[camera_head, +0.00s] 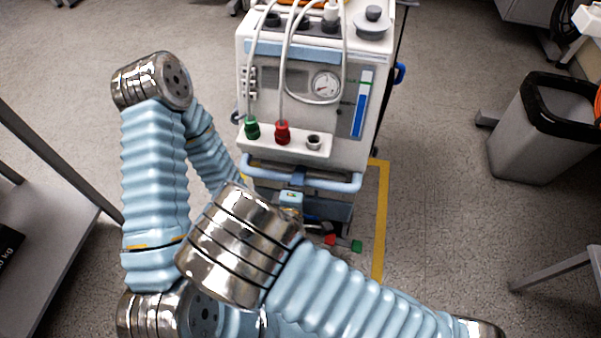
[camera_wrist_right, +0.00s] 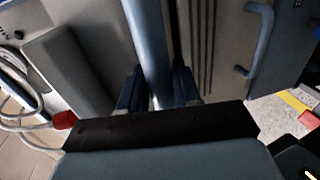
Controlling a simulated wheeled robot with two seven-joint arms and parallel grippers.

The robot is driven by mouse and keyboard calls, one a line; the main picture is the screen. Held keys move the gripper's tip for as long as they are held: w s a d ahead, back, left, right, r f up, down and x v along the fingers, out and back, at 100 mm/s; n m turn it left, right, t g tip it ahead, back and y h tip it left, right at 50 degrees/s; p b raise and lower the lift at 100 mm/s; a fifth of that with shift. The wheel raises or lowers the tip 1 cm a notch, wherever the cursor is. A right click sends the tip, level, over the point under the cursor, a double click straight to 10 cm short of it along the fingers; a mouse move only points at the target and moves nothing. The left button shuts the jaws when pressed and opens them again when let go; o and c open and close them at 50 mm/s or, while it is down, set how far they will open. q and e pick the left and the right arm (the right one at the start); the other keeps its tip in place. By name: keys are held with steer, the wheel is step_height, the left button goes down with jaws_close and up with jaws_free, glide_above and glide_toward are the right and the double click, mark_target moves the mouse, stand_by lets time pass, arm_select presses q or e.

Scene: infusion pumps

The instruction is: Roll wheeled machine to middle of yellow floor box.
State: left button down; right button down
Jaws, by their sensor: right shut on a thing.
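The wheeled machine (camera_head: 303,100) is a white cabinet with a gauge, hoses and green and red connectors, standing upright ahead of me. A light blue handle bar (camera_head: 340,182) runs across its front. My right gripper (camera_head: 292,186) is at the handle, partly hidden by my arm. In the right wrist view my right gripper (camera_wrist_right: 157,92) is shut on the handle bar (camera_wrist_right: 147,35), one finger on each side. The yellow floor box (camera_head: 380,225) shows as a line right of and behind the machine's lower front; the rest is hidden. My left gripper cannot be made out.
A grey bin (camera_head: 528,135) with a black rim stands at the right. A grey shelf or table (camera_head: 55,245) is at the left edge, and another frame (camera_head: 555,268) is at lower right. Speckled floor between the machine and the bin is clear.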

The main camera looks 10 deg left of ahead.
arm_select(q)
steer(key=shift+s, duration=0.15)
arm_select(e)
steer(key=shift+s+a, duration=0.1)
steer(key=shift+s, duration=0.2)
steer(key=c, duration=0.9)
jaws_free()
steer(key=shift+c, duration=0.2)
